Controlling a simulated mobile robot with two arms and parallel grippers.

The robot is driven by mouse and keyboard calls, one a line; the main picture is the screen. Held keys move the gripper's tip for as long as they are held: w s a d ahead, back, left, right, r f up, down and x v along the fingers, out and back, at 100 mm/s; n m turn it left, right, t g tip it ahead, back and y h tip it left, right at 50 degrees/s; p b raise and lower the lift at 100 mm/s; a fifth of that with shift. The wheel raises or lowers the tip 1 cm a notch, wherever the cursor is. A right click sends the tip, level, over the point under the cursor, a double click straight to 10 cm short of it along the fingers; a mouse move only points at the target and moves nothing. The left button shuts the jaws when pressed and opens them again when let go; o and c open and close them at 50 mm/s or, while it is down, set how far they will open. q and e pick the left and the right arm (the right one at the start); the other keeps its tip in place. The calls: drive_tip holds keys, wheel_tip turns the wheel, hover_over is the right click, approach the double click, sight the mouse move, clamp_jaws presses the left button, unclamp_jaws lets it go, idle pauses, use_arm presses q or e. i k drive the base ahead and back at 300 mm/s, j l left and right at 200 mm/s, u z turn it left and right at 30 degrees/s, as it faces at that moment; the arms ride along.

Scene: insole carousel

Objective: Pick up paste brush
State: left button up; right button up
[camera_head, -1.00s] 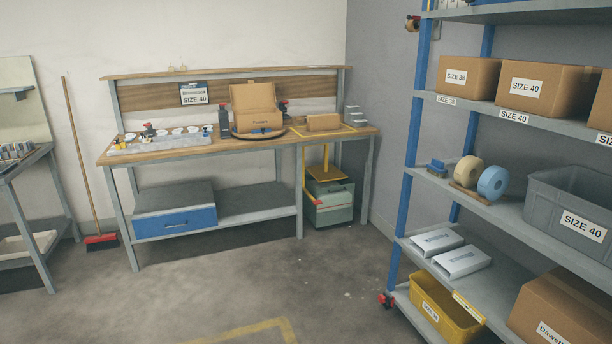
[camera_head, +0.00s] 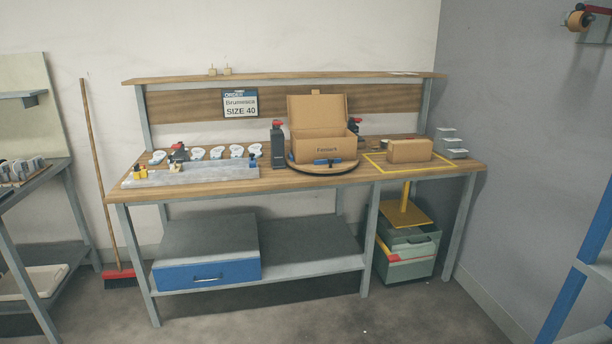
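I cannot pick out the paste brush for certain at this distance. A dark bottle with a red top (camera_head: 277,143) stands left of that box. Neither of my grippers is in view.
A closed carton (camera_head: 409,150) lies inside a yellow outline on the bench's right. A red broom (camera_head: 119,277) leans at left; blue shelf posts (camera_head: 560,305) are at right. The floor in front is clear.

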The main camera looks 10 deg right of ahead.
sight(374, 147)
drive_tip(key=i+l+z, duration=0.2)
drive_tip(key=i+z, duration=0.25)
drive_tip(key=i, duration=0.25)
drive_tip(key=i+z, duration=0.4)
drive_tip(key=i, duration=0.3)
drive_tip(key=i+j+z, duration=0.25)
drive_tip(key=i+z, duration=0.2)
drive_tip(key=i, duration=0.25)
